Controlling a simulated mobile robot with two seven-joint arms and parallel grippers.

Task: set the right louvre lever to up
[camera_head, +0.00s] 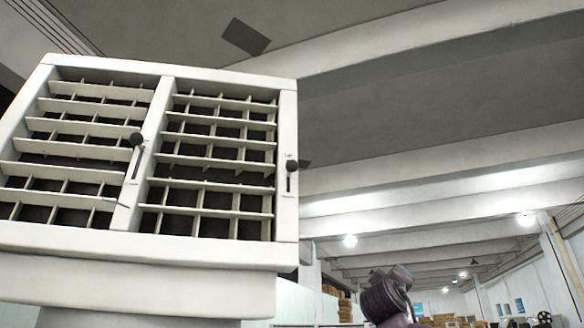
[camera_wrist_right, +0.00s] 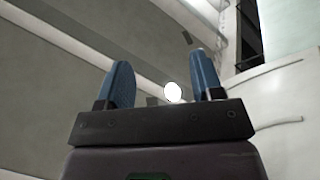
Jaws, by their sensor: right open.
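A white louvre panel (camera_head: 285,226) with two bays of slats fills the left of the head view. The right louvre lever (camera_head: 291,166) is a dark knob on the right frame post. Its knob sits near the top of a short dark vertical slot. The left louvre lever (camera_head: 136,140) is a dark knob on the middle post, also at the upper part of its slot. My right gripper (camera_wrist_right: 160,78) is open, with two blue fingers apart and nothing between them. Neither lever shows clearly in the right wrist view. My left gripper is not in view.
A purplish-dark part of my arm (camera_head: 388,296) shows low, right of the panel and apart from it. Ceiling beams and lamps fill the background. Boxes stand far off at the bottom right. The space right of the panel looks free.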

